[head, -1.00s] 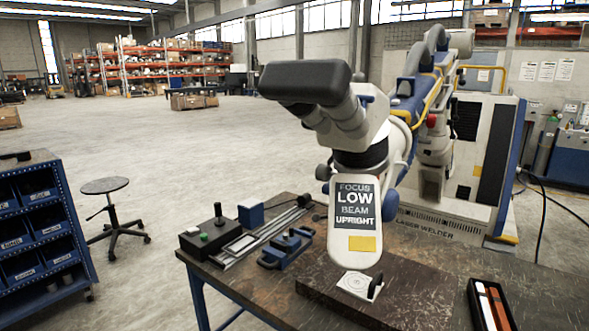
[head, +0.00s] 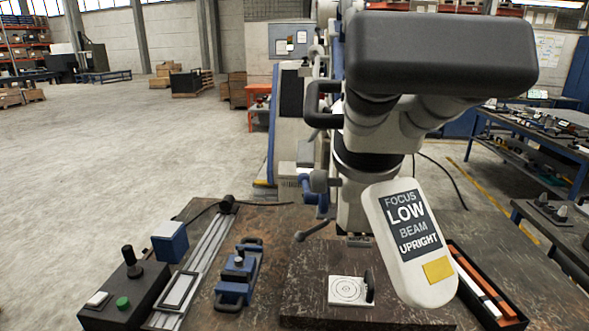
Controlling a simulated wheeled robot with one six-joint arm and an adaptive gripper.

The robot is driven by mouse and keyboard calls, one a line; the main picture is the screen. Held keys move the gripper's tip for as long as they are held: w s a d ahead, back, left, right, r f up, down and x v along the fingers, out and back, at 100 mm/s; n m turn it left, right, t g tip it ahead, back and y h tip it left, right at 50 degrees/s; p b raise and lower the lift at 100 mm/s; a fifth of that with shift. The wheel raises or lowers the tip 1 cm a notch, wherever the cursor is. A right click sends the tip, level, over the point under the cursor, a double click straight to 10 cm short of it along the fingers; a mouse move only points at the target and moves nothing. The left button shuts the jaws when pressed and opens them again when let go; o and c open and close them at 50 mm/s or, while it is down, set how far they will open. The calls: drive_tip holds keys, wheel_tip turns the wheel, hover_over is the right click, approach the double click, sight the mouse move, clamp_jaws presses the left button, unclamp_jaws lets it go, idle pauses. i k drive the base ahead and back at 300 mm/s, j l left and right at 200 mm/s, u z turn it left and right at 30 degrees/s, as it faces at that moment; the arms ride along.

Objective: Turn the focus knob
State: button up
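The microscope head (head: 440,55) fills the upper right of the head view, with a dark grey eyepiece block over white tubes. A white paddle-shaped plate (head: 421,287) hangs below it, tilted, with a dark label reading "FOCUS LOW BEAM UPRIGHT" and a yellow patch. A round grey knob (head: 319,181) sticks out at the left of the microscope's lower body, beside a blue part (head: 312,196). No label shows which knob is the focus knob. The plate hides the right side of the lower body. My gripper is not in view.
The workbench (head: 262,222) carries a small white target plate (head: 347,290) with a dark upright piece, a blue vise (head: 238,272), a control box with buttons (head: 128,290) and a black tray (head: 484,290) of bars. Open floor (head: 90,180) lies to the left.

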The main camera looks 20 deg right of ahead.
sight(319, 180)
drive_tip(key=i+j+z, duration=0.15)
drive_tip(key=i, duration=0.35)
drive_tip(key=i+j+z, duration=0.1)
drive_tip(key=i+j, duration=0.25)
drive_tip(key=k+l, duration=0.35)
drive_tip(key=l, duration=0.25)
drive_tip(key=i+j, duration=0.5)
drive_tip(key=j, duration=0.15)
drive_tip(key=k+j, duration=0.7)
